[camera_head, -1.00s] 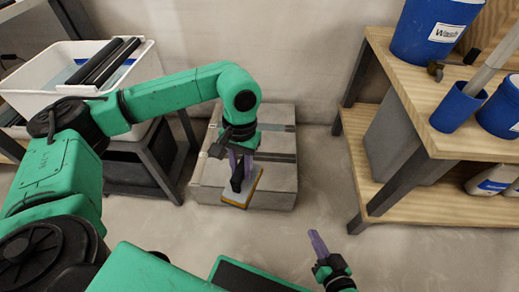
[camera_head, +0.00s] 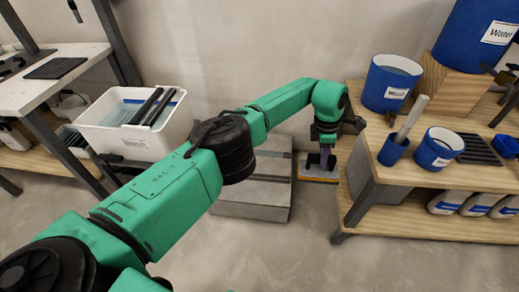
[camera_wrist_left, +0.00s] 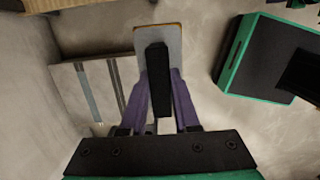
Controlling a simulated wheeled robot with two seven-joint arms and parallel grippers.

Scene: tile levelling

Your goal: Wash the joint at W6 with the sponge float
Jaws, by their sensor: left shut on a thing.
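My left gripper (camera_head: 326,160) is shut on the black handle (camera_wrist_left: 159,75) of the sponge float (camera_head: 318,171). The float has a pale grey plate with an orange-brown edge, and its plate also shows in the wrist view (camera_wrist_left: 175,42). It hangs beside the right side of the low grey tiled block (camera_head: 240,208), near the wooden shelf. The block's top has darker stripes, seen in the wrist view (camera_wrist_left: 88,90) apart from the float. I see no W6 label. My forearm hides part of the block. My right gripper is not in view.
A white wash tub (camera_head: 118,140) with water and black rollers stands at the left. The wooden bench (camera_head: 400,172) at right carries a blue water bucket (camera_head: 390,82), blue pots (camera_head: 435,150) and bottles below. Bare floor (camera_head: 290,255) lies in front of the block.

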